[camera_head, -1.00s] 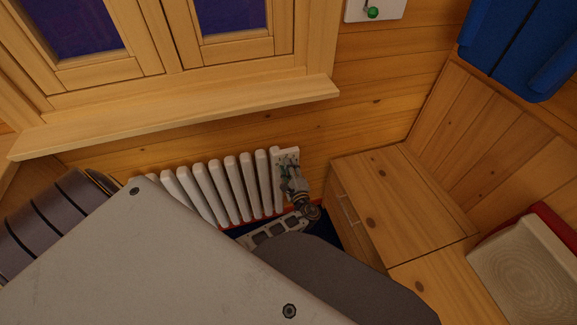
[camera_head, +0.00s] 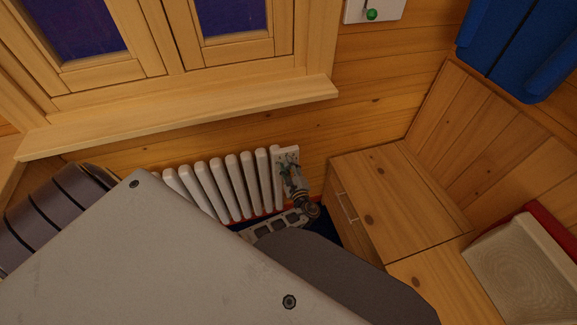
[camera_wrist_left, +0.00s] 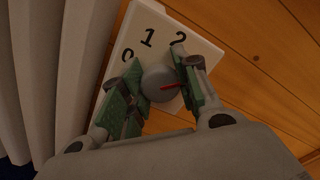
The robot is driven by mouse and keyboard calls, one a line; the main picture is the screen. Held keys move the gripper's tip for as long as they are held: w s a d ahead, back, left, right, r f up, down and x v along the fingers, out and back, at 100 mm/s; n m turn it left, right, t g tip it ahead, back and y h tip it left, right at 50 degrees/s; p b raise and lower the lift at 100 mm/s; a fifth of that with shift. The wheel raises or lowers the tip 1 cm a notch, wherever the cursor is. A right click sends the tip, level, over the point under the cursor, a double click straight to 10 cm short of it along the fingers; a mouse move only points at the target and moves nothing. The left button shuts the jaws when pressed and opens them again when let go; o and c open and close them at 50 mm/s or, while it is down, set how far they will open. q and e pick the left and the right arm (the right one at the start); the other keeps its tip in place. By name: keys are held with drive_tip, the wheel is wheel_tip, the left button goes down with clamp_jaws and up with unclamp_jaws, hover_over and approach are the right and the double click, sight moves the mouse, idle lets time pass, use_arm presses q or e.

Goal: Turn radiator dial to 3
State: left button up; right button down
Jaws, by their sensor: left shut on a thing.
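The radiator dial (camera_wrist_left: 159,84) is a round grey knob with a red pointer line, on a white plate (camera_wrist_left: 200,43) marked 0, 1 and 2 in the left wrist view. The pointer aims right, past the 2 and below it; any further number is hidden behind a finger. My left gripper (camera_wrist_left: 160,90) is shut on the dial, one green-padded finger on each side. In the head view my left gripper (camera_head: 289,170) is at the white plate (camera_head: 284,153) on the radiator's right end. My right gripper is not in view.
The white ribbed radiator (camera_head: 232,188) stands under the window sill (camera_head: 180,117). A wooden cabinet (camera_head: 395,190) with a handle is close to the right of my left gripper. A white switch plate (camera_head: 385,8) with a green knob is higher up.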

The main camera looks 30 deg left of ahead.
use_arm(q)
drive_tip(key=shift+d, duration=0.1)
drive_tip(key=o, duration=1)
drive_tip(key=shift+o, duration=0.2)
drive_tip(key=v, duration=0.7)
drive_tip(key=shift+s+d, duration=0.15)
drive_tip(key=shift+s, duration=0.05)
